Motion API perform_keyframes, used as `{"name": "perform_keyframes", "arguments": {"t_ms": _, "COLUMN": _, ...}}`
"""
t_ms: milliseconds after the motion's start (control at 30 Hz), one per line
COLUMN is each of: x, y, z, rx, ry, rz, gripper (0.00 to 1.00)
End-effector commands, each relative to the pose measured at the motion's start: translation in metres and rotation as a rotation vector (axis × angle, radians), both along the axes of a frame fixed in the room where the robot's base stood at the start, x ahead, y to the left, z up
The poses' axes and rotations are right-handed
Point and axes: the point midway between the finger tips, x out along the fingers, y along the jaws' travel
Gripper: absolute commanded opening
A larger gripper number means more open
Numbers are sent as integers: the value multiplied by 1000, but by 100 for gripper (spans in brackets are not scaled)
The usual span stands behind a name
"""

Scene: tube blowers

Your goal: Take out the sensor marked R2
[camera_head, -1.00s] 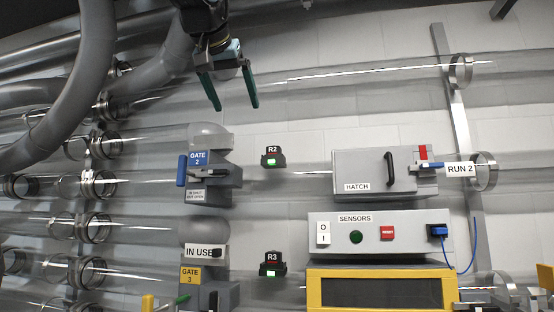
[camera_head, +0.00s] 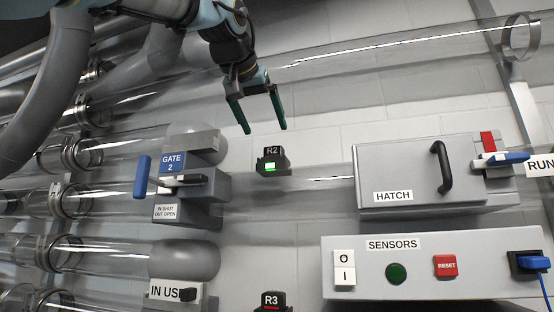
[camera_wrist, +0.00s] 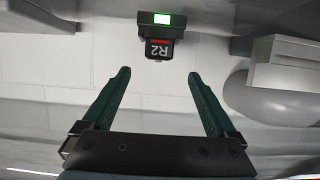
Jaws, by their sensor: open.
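The sensor marked R2 (camera_head: 271,160) is a small black block with a lit green window and a black label. It sits on the clear tube between the Gate 2 unit and the hatch. In the wrist view the R2 sensor (camera_wrist: 160,36) appears upside down, beyond the fingertips and roughly midway between them. My gripper (camera_head: 264,130) has two green fingers, open and empty. It hangs just above the sensor in the head view, apart from it. The gripper (camera_wrist: 160,75) also shows in the wrist view with its fingers spread wide.
The Gate 2 unit (camera_head: 190,190) with a blue handle stands left of the sensor. The grey hatch (camera_head: 405,175) with a black handle is to the right. A sensors panel (camera_head: 430,272) with a switch and buttons lies below. A second sensor, R3 (camera_head: 271,302), is lower down.

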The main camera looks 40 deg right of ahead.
Motion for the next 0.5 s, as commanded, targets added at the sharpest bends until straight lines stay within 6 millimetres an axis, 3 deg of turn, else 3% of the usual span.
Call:
{"name": "perform_keyframes", "arguments": {"t_ms": 100, "x": 10, "y": -16, "z": -7, "rx": 3, "ry": 2, "rz": 0, "gripper": 92}}
{"name": "perform_keyframes", "arguments": {"t_ms": 500, "x": 29, "y": -49, "z": -20, "rx": 6, "ry": 2, "rz": 0, "gripper": 92}}
